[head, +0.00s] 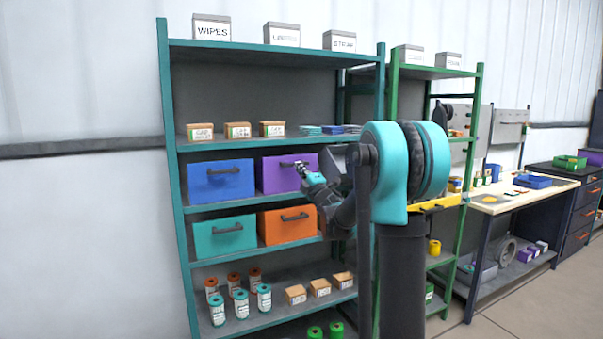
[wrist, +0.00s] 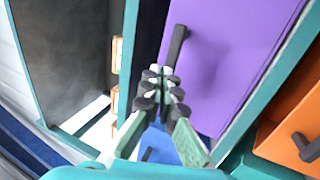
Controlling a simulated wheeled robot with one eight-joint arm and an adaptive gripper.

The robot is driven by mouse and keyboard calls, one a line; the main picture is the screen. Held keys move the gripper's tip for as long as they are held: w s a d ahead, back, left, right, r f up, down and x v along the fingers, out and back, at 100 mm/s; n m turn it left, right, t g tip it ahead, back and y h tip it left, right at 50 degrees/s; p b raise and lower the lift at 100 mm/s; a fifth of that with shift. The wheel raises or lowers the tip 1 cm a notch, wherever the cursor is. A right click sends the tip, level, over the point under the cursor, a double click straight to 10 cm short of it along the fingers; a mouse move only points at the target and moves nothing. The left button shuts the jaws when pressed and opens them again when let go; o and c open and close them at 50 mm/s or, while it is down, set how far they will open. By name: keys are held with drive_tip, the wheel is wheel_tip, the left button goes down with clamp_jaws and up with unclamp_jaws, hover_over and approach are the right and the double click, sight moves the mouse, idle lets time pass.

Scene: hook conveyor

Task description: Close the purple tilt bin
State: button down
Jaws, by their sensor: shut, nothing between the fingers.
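The purple tilt bin (head: 272,177) sits on the teal rack's middle shelf, right of a blue bin. Its dark bar handle (head: 290,164) is on its front. My gripper (head: 301,168) is in front of the bin's right part, close to the handle, and my arm hides some of that side. In the wrist view the purple front (wrist: 232,55) fills the upper right, and the handle (wrist: 177,45) lies just beyond my fingertips (wrist: 160,72). The fingers are together and empty. I cannot tell whether they touch the bin, or how far it is tilted.
A blue bin (head: 222,181) is to the left, with teal (head: 225,237) and orange (head: 288,224) bins below. Small brown boxes (head: 238,130) stand on the shelf above. The rack's teal post (head: 174,180) bounds the left side. A green rack and a workbench (head: 510,196) stand right.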

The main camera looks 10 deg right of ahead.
drive_tip(key=shift+w+a+r, duration=0.1)
drive_tip(key=shift+w+r, duration=0.1)
drive_tip(key=shift+w, duration=0.1)
drive_tip(key=shift+w+r, duration=0.1)
idle(0.4)
